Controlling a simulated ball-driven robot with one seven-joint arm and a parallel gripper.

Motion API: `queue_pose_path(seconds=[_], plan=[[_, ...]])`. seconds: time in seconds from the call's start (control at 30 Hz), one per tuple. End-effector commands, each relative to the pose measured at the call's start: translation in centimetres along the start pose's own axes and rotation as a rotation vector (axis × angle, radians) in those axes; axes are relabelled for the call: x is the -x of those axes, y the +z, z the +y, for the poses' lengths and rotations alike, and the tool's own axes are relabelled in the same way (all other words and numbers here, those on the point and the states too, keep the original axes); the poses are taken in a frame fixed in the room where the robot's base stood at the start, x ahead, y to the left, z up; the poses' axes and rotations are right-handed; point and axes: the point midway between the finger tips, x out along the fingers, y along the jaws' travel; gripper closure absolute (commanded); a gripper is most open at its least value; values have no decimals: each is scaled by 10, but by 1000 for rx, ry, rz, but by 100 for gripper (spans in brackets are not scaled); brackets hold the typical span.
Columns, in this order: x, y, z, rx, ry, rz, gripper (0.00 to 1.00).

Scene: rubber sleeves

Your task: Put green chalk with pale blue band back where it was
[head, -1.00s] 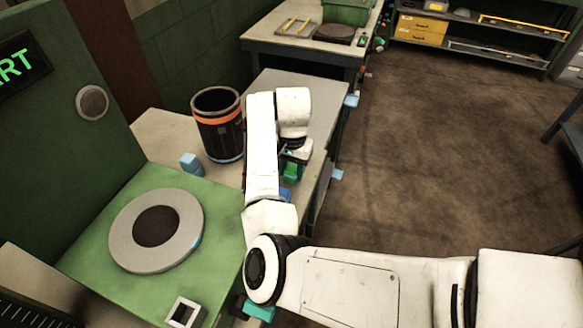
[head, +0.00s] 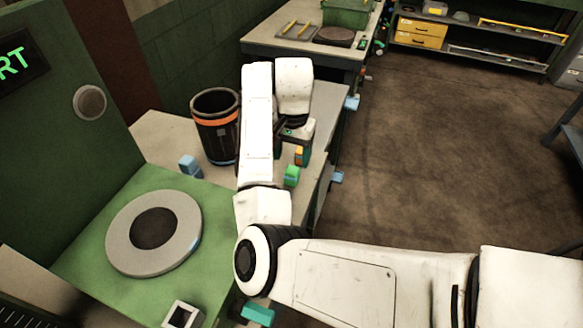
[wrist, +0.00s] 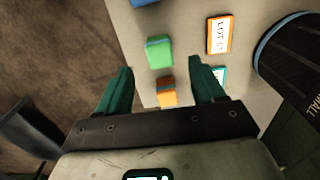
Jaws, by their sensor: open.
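A green chalk block (head: 291,176) stands on the grey bench top near its right edge. In the wrist view the green block (wrist: 159,52) lies ahead of my fingertips, free of them, with a bluish strip along its far edge. I cannot make out the band clearly. My gripper (wrist: 162,76) is open, its two dark green fingers apart with nothing held. An orange block (wrist: 167,92) shows between the fingers, on the bench beyond them; it also shows in the head view (head: 300,156). In the head view my arm hides most of the gripper.
An orange-bordered card (wrist: 220,35) and a partly hidden teal-edged card (wrist: 219,74) lie beside the blocks. A black bin with an orange band (head: 217,126) stands to the left. A blue block (head: 189,165) sits near the grey disc (head: 120,240).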

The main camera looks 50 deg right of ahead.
Motion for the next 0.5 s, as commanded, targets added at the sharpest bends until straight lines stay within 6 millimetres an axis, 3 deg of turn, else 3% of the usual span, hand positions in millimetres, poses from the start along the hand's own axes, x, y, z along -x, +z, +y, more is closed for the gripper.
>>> queue_pose_path(seconds=[0.2,0.5], plan=[[40,0,-1,-1,-2,-1,32],[54,0,0,0,2,1,32]])
